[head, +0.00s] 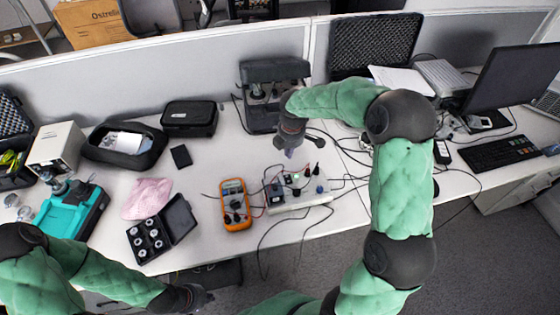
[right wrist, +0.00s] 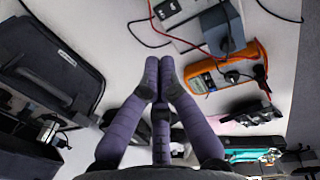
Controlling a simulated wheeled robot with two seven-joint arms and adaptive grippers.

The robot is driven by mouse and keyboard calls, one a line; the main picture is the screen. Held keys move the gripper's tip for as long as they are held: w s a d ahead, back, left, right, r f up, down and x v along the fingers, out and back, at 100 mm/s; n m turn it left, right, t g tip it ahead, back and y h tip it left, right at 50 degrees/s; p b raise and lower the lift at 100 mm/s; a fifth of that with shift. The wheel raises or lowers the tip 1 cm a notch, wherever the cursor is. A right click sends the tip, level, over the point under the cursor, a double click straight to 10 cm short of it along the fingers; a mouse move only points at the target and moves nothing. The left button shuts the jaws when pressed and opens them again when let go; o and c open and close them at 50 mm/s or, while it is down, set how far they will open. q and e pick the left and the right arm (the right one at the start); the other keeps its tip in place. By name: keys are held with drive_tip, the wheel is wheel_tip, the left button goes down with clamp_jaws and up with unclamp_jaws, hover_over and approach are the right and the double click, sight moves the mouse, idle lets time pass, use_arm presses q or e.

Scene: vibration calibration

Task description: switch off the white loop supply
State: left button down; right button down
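The white loop supply (head: 291,203) is a low white box on the desk, with a green light, dark knobs and plugged leads on top. Part of it shows at the top of the right wrist view (right wrist: 183,30), with a grey block on it. My right gripper (head: 289,152) is above and behind the supply, apart from it. In the right wrist view its purple fingers (right wrist: 159,72) come together at the tips with nothing between them. My left gripper (head: 198,298) is low at the desk's front edge, dark and too small to read. The supply's switch cannot be made out.
An orange multimeter (head: 236,212) stands just left of the supply, with red and black leads around both. A black open case with round parts (head: 148,240) and a pink cloth (head: 147,198) lie further left. A dark device (head: 262,112) stands behind, near the partition.

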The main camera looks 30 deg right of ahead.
sight(287, 176)
drive_tip(key=f+b, duration=0.1)
drive_tip(key=f, duration=0.3)
drive_tip(key=w+f+b, duration=0.1)
drive_tip(key=f+b, duration=0.1)
drive_tip(key=f, duration=0.3)
drive_tip(key=f+b, duration=0.1)
drive_tip(key=f, duration=0.3)
drive_tip(key=shift+w+d+f, duration=0.25)
drive_tip(key=shift+w, duration=0.15)
drive_tip(key=shift+f+b, duration=0.15)
drive_tip(key=shift+b, duration=0.15)
drive_tip(key=shift+f, duration=0.25)
drive_tip(key=shift+s, duration=0.1)
